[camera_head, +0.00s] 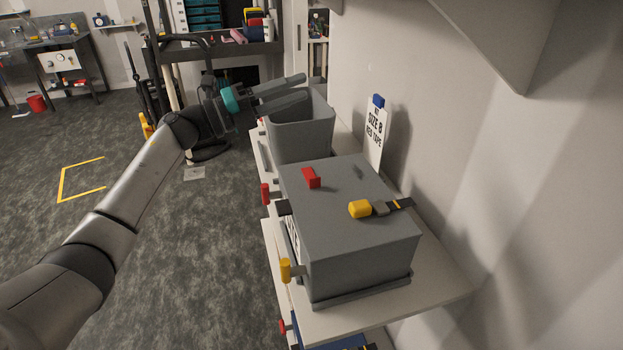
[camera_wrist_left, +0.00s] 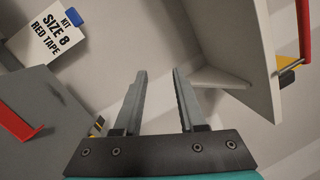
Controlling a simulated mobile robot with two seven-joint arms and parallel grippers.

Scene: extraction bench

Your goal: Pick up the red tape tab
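The red tape tab (camera_head: 311,177) is a small red piece on top of the closed grey box (camera_head: 345,225), near its far left part, in the head view. A red piece that looks like the same tab (camera_wrist_left: 15,122) shows at the left edge of the left wrist view, on a grey surface. My left gripper (camera_head: 307,86) is open and empty, above the open grey bin (camera_head: 302,142) and farther back than the tab. Its two fingers (camera_wrist_left: 160,72) stand apart in the wrist view with nothing between them. My right gripper is not in view.
A yellow tab (camera_head: 360,209) with a dark band lies on the box's right side. A white sign (camera_head: 376,138) reading "KIT SIZE 8 RED TAPE" stands against the wall behind. The white shelf (camera_head: 440,292) has bare room at its right. A cabinet (camera_head: 475,35) overhangs the upper right.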

